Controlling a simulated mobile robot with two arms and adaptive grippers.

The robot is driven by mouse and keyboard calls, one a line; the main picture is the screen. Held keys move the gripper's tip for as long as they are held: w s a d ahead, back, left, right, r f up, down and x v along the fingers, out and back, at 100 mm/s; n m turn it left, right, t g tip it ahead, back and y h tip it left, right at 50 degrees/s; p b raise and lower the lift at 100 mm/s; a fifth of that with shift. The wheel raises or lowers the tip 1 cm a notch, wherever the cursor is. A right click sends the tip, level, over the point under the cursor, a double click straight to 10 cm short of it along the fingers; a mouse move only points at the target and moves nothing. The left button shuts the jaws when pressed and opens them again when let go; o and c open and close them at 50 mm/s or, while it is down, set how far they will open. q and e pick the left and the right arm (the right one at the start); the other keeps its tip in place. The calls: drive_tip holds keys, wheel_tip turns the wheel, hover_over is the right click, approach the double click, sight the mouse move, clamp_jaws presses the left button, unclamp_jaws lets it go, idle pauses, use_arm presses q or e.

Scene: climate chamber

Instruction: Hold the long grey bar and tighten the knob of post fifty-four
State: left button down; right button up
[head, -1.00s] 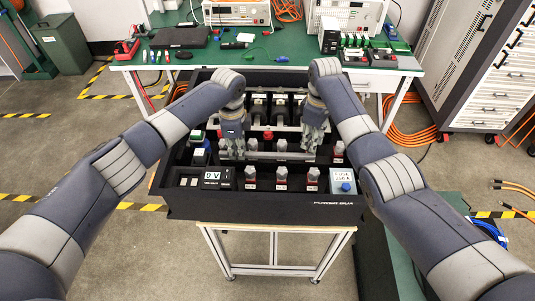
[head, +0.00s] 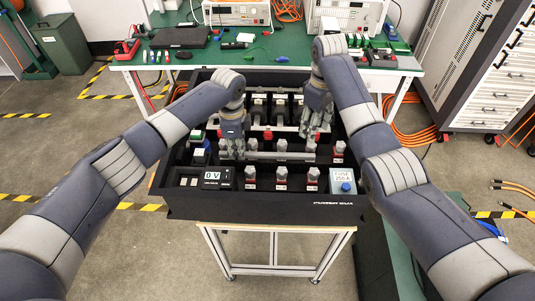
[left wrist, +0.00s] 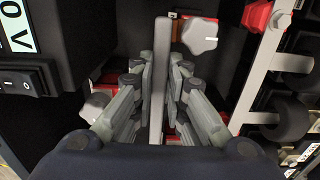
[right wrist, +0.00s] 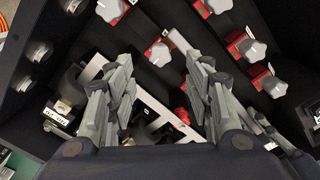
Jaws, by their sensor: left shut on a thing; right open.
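The long grey bar (head: 270,155) lies across the black box, along a row of posts with grey knobs on red bases. My left gripper (head: 232,150) is shut on the bar near its left end. In the left wrist view the bar (left wrist: 160,75) stands between the fingers, with a grey knob (left wrist: 199,36) beside its far end. My right gripper (head: 316,124) is open above the right part of the box. In the right wrist view several knobs, one of them this knob (right wrist: 158,52), lie beyond its open fingers (right wrist: 162,95). I cannot read which post is fifty-four.
The black box (head: 265,208) stands on a light-framed table. A 0 V display (head: 213,176) is at its front left, a fuse panel (head: 342,180) at its front right. Another silver bar (head: 265,129) lies further back. A green workbench (head: 235,58) with instruments stands behind.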

use_arm(q)
drive_tip(key=shift+w+a+r, duration=0.1)
drive_tip(key=shift+w+r, duration=0.2)
use_arm(e)
wheel_tip(320, 180, up, 6)
drive_tip(key=shift+r, duration=0.25)
use_arm(q)
drive_tip(key=c, duration=1.5)
unclamp_jaws()
drive_tip(key=shift+f, duration=0.25)
use_arm(e)
drive_tip(key=shift+w+f, duration=0.1)
drive_tip(key=shift+f, duration=0.05)
use_arm(q)
drive_tip(key=shift+s, duration=0.1)
wheel_tip(320, 180, up, 12)
